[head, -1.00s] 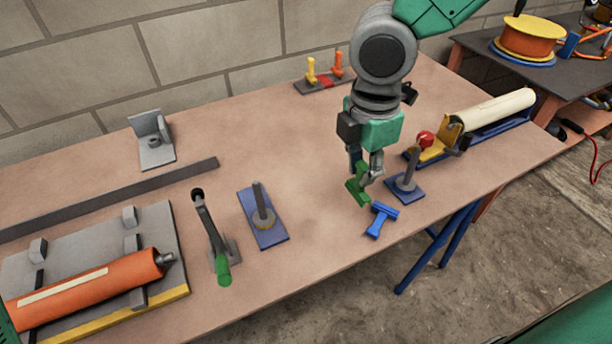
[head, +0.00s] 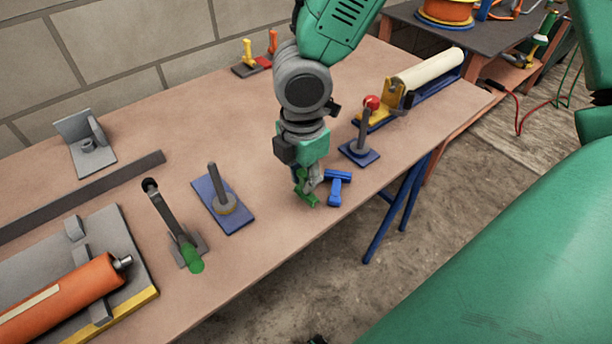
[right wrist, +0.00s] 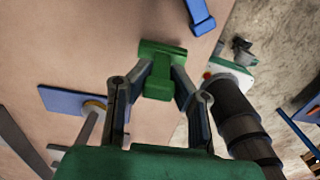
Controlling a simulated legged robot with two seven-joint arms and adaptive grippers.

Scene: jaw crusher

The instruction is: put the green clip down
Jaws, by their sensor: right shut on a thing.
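My right gripper (head: 307,186) is shut on the green clip (head: 306,198), low over the bench near its front edge. In the right wrist view, the T-shaped green clip (right wrist: 158,68) has its stem between the two fingertips (right wrist: 163,80) and its crossbar beyond them. I cannot tell whether the clip touches the bench top. A similar blue clip (head: 338,187) lies on the bench just right of the gripper. It also shows at the top of the right wrist view (right wrist: 200,15). My left gripper is not in view.
A red-knobbed post (head: 363,135) on a blue base stands to the right. Bare bench (head: 270,235) lies between the blue plate and the gripper.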

